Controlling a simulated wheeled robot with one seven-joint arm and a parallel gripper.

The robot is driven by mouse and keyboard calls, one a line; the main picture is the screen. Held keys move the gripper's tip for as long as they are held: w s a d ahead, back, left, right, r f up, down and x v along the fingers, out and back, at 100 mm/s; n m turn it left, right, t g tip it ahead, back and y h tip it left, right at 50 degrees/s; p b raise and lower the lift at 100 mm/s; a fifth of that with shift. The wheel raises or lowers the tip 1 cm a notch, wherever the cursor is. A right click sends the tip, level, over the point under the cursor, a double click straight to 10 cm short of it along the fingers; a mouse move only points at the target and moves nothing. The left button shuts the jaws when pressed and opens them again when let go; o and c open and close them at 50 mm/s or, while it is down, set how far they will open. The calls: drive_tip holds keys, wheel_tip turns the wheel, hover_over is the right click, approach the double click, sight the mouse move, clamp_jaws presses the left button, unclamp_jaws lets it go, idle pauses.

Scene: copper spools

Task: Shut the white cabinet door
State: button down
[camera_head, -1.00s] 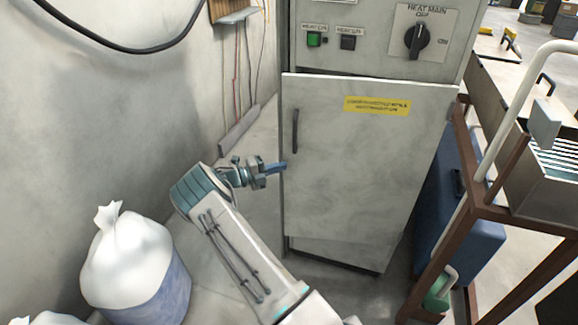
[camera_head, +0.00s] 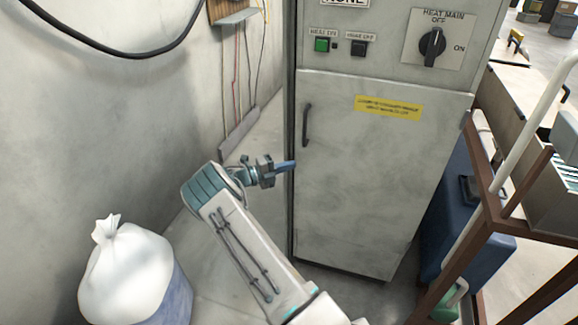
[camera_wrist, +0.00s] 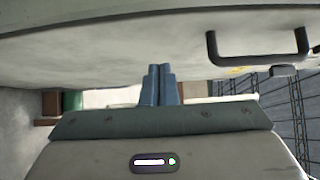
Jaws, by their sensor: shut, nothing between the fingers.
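The white cabinet door (camera_head: 375,185) sits flush in the front of the tall grey-white cabinet (camera_head: 395,30), with no gap visible along its top edge. Its dark handle (camera_head: 306,125) is near the left edge, and a yellow label (camera_head: 388,107) is at the upper part. My gripper (camera_head: 292,166) is shut and empty, with its blue fingertips at the door's left edge below the handle. In the wrist view the closed fingers (camera_wrist: 158,72) point at the pale door surface (camera_wrist: 110,50), with the handle (camera_wrist: 258,60) to the right. Whether the fingertips touch the door is unclear.
A white tied bag in a bin (camera_head: 130,265) stands at the lower left. A brown-framed cart (camera_head: 490,215) and a blue case (camera_head: 450,215) stand close on the right. The grey wall (camera_head: 130,110) is at left, with clear floor between it and the cabinet.

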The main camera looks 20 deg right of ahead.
drive_tip(key=w+a, duration=0.2)
drive_tip(key=a, duration=1)
drive_tip(key=s+d+r+m+g+y+p, duration=0.1)
drive_tip(key=s+d+r+m+y+p, duration=0.1)
drive_tip(key=s+r+m+y, duration=0.5)
drive_tip(key=s+d+r+m+g+y+p, duration=0.1)
drive_tip(key=s+d+r+m+y, duration=0.2)
drive_tip(key=s+r+m, duration=0.75)
drive_tip(key=s+a+r+m+t+y+p, duration=0.1)
drive_tip(key=s+a+r+m+y, duration=0.1)
drive_tip(key=s+m, duration=0.4)
drive_tip(key=s+a+r+m+t+y+p, duration=0.1)
drive_tip(key=s+a+r+m+t+y, duration=0.1)
drive_tip(key=s+m, duration=0.4)
drive_tip(key=s+a+r+m+t+y+p, duration=0.1)
drive_tip(key=s+a+r+m+y, duration=0.3)
drive_tip(key=s, duration=0.8)
drive_tip(key=shift+s+a+m, duration=0.3)
drive_tip(key=shift+a+m, duration=0.25)
drive_tip(key=shift+m, duration=0.8)
